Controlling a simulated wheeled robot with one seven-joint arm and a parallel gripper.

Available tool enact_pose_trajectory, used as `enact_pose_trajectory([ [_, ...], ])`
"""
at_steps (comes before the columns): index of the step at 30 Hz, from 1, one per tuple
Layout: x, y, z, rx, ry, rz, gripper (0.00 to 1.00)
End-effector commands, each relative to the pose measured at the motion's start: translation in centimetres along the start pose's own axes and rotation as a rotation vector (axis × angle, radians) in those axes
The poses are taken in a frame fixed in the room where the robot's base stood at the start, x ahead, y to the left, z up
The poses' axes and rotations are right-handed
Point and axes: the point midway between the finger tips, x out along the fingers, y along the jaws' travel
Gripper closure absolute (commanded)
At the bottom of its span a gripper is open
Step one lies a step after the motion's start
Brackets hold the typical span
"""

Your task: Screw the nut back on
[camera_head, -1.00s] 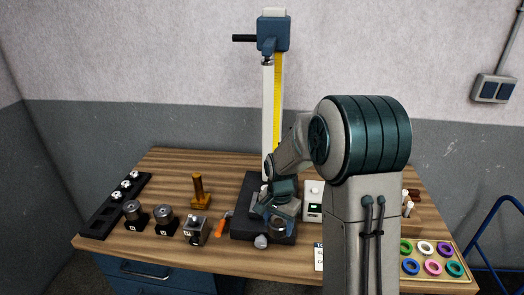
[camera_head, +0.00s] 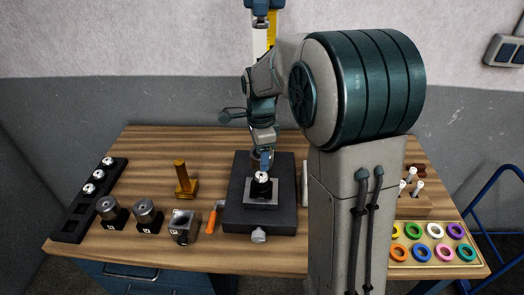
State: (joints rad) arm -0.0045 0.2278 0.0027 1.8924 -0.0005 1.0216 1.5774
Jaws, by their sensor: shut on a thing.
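My gripper (camera_head: 265,163) points down over the dark block (camera_head: 234,208) in the middle of the bench, below my wrist. Its blue fingers are shut at a small silver-white round piece, which looks like the nut (camera_head: 261,176). This piece is right above a black holder (camera_head: 261,189) on a grey plate (camera_head: 261,202) on the block. The fingertips are small in the picture, and I cannot tell whether the piece touches the holder or whether its thread is engaged.
A black rack (camera_head: 75,225) with several silver pieces stands at the left. Two metal cylinders (camera_head: 108,208), a metal cube (camera_head: 184,227), a brass post (camera_head: 183,180) and an orange-handled tool (camera_head: 211,219) stand left of the block. A tray of coloured rings (camera_head: 465,262) is at the right.

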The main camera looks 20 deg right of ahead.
Motion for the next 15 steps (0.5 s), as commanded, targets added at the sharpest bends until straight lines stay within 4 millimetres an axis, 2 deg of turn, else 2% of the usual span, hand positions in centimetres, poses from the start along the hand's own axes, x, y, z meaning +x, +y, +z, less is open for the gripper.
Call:
enact_pose_trajectory([
  [15,2.8,0.0,-0.1,0.001,0.000,-0.001,0.70],
])
